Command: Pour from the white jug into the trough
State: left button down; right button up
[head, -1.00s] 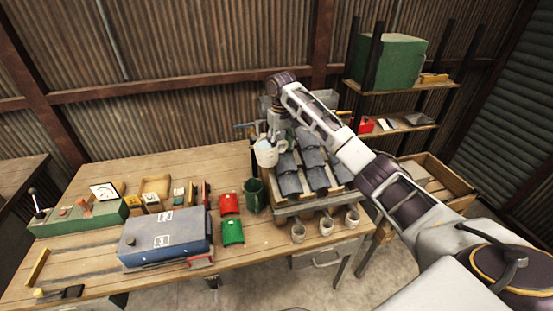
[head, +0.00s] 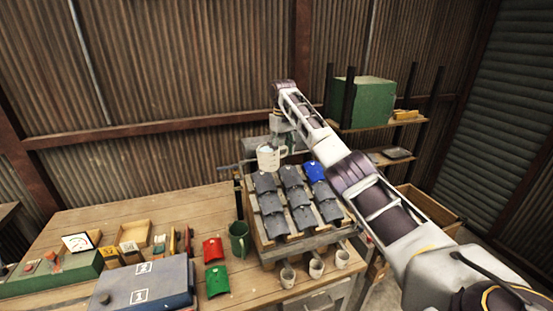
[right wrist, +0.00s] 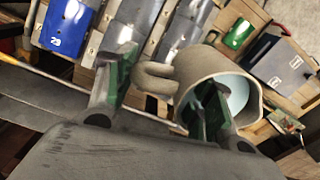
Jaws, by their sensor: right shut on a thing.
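The white jug (head: 268,157) hangs upright in the head view, just above the upper left tiles. The right wrist view shows the same jug (right wrist: 222,72) with its pale blue inside and its handle. My right gripper (head: 279,140) is shut on the jug; its fingers (right wrist: 165,75) are on the handle side, and the exact contact is partly hidden. My left gripper is not in view.
Grey tiles (head: 270,203) and one blue tile (head: 315,172) slope down the stand. A gutter and several small cups (head: 316,268) are below. A green mug (head: 239,240), red and green pieces and a blue-grey case (head: 145,290) stand on the bench. A shelf (head: 375,122) stands at right.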

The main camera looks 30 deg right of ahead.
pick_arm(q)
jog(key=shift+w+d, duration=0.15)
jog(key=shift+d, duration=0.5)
pick_arm(e)
jog(key=d+r+n, duration=0.5)
jog(key=r, duration=0.1)
dwell(0.9)
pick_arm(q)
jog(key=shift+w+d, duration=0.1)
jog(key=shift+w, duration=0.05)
pick_arm(e)
jog(key=shift+r+n, duration=0.1)
jog(key=shift+n, duration=0.3)
